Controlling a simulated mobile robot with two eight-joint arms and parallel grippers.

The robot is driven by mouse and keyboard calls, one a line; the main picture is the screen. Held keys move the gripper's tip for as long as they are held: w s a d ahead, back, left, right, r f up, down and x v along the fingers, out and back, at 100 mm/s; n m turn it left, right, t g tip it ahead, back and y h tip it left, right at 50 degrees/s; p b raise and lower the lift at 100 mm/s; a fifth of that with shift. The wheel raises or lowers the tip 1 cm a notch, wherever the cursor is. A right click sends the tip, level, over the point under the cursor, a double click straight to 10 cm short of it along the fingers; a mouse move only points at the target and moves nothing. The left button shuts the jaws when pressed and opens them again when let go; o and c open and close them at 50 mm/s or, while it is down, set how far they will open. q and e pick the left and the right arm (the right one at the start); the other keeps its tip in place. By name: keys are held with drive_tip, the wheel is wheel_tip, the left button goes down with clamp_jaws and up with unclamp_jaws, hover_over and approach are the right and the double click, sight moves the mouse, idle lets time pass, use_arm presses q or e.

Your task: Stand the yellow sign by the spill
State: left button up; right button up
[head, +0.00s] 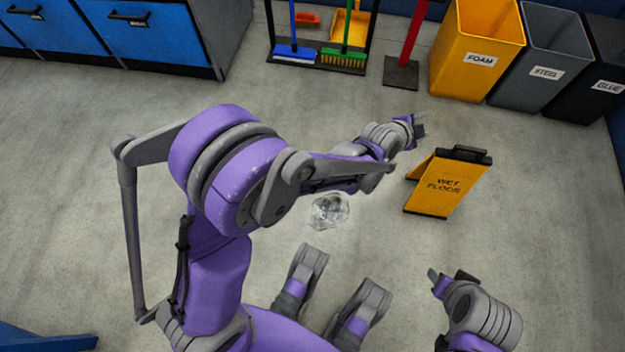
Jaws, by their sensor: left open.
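The yellow sign (447,185), lettered "WET FLOOR" with a black top grip, stands upright on the floor with its two panels spread apart. The spill (330,211) is a clear, shiny patch to the left of the sign, with bare floor between them. My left gripper (421,124) is open and empty, above and left of the sign in the picture and apart from it. My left forearm passes just above the spill in the picture. My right gripper (449,274) is low at the right, below the sign, with its fingers apart and nothing between them.
Bins labelled foam (477,45), steel (541,50) and glue (595,75) stand at the back right. Blue drawers (150,30) fill the back left. Floor right of the sign is clear.

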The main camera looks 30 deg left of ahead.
use_arm(q)
drive_tip(key=s+a+n+g+y, duration=0.1)
drive_tip(key=s+a+n, duration=0.3)
drive_tip(key=s, duration=0.7)
drive_tip(key=s+a+r+n+g+y, duration=0.1)
drive_tip(key=s+a+n+g, duration=0.2)
drive_tip(key=s+a, duration=0.4)
drive_tip(key=s+a+r+n+g+y, duration=0.1)
drive_tip(key=s+a+n+g, duration=0.2)
drive_tip(key=s, duration=1.3)
drive_tip(key=a+n, duration=0.2)
drive_tip(key=n, duration=0.1)
drive_tip(key=shift+a+y, duration=0.3)
drive_tip(key=shift+y, duration=0.1)
